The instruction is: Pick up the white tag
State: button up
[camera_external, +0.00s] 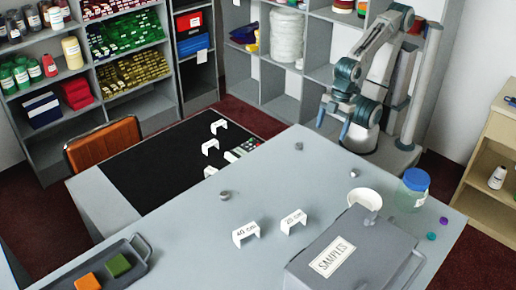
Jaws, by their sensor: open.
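Several white tags show. One folded tag marked "40 cm" (246,233) and one marked "25 cm" (293,221) stand on the grey counter, left of the samples case. Smaller white folded pieces (219,126) stand on or beside the black mat further back; any print on them is not readable. My gripper (333,125) is open and empty, pointing down above the far right part of the counter, well apart from the tags.
The grey samples case (383,255) fills the front right, with a white bowl (365,198) and a blue-lidded jar (411,190) behind it. A tray (132,250) with orange and green swatches lies front left. Small grey knobs (225,195) dot the otherwise clear mid-counter.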

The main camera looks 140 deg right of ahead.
jog(key=shift+o, duration=0.5)
jog(key=w+a+r+n+p, duration=0.25)
jog(key=w+r, duration=0.35)
jog(key=w, duration=0.3)
notch_tip(320, 180, up, 3)
jog(key=n+g+p, duration=0.3)
jog(key=n+p, duration=0.2)
jog(key=n, duration=0.9)
send_over(294, 218)
jog(key=f, duration=0.8)
jog(key=shift+s+a, duration=0.2)
jog(key=shift+s, duration=0.1)
jog(key=shift+w+d+f+p, duration=0.15)
jog(key=shift+f+p, duration=0.35)
jog(key=shift+f, duration=0.85)
jog(key=shift+w+d+f+p, duration=0.1)
jog(key=shift+f+p, duration=0.4)
jog(key=shift+f, duration=0.8)
jog(key=c, duration=1)
